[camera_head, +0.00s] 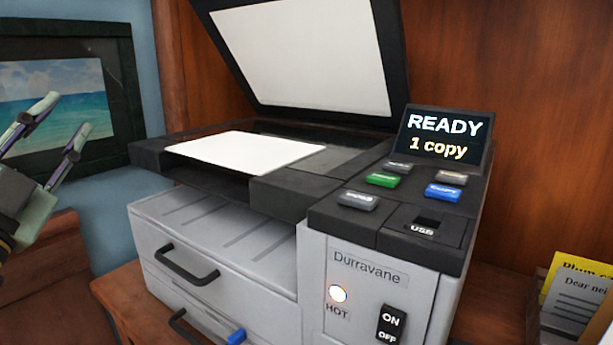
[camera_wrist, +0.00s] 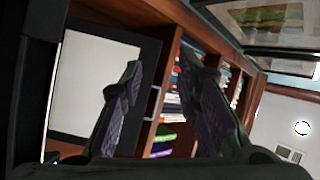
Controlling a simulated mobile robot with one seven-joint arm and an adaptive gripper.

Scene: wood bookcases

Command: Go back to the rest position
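My gripper (camera_head: 63,122) is at the left edge of the head view, in front of the framed picture and apart from the copier. Its two fingers are spread with nothing between them. They also show open and empty in the wrist view (camera_wrist: 160,66). The grey and black copier (camera_head: 225,240) stands on a wooden surface with its lid (camera_head: 310,50) raised. A white sheet (camera_head: 245,150) lies over the scanner glass. The screen (camera_head: 445,137) reads "READY 1 copy".
The copier's drawer handles (camera_head: 187,265) stick out at the front. A holder with yellow and grey papers (camera_head: 580,290) stands at the right edge. A framed sea picture (camera_head: 60,95) hangs on the left wall. Bookshelves (camera_wrist: 190,25) fill the middle of the wrist view.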

